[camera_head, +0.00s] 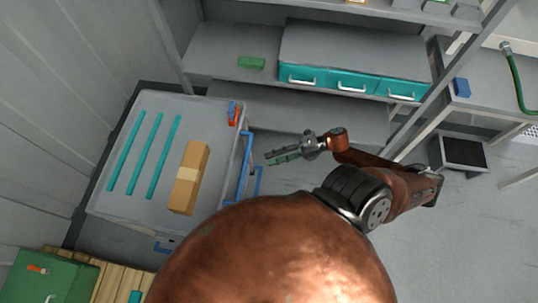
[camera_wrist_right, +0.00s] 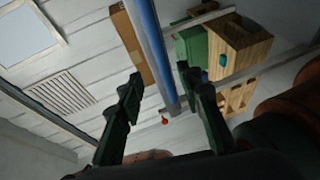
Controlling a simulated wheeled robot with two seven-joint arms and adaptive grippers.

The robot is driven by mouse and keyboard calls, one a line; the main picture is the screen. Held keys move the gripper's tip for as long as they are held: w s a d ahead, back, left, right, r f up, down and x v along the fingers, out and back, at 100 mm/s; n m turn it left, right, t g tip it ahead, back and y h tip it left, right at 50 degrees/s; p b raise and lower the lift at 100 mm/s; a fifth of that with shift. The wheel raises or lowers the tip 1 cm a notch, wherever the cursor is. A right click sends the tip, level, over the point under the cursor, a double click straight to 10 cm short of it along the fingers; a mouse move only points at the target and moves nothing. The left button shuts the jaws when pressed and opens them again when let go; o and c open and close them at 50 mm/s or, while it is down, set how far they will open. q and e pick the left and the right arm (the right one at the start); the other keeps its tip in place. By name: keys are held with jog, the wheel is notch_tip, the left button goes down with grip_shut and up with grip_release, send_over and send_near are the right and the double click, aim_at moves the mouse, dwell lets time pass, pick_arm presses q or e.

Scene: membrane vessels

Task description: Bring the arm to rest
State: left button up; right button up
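My right arm reaches in from the right in the head view, with copper links and a dark joint. My right gripper (camera_head: 285,156) hangs in the open space just right of the cart's blue handle (camera_head: 244,165). In the right wrist view its two dark green fingers (camera_wrist_right: 160,76) stand apart with nothing held. A blue bar (camera_wrist_right: 152,45) shows beyond and between the fingertips; I cannot tell how far off it is. My left gripper is out of view.
A grey cart (camera_head: 205,118) carries teal strips (camera_head: 144,155) and a cardboard box (camera_head: 188,178). A shelf with teal drawers (camera_head: 350,82) stands behind. A green cabinet (camera_head: 50,278) is at the lower left. The floor at right (camera_head: 470,240) is clear.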

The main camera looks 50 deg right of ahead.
dwell(0.4)
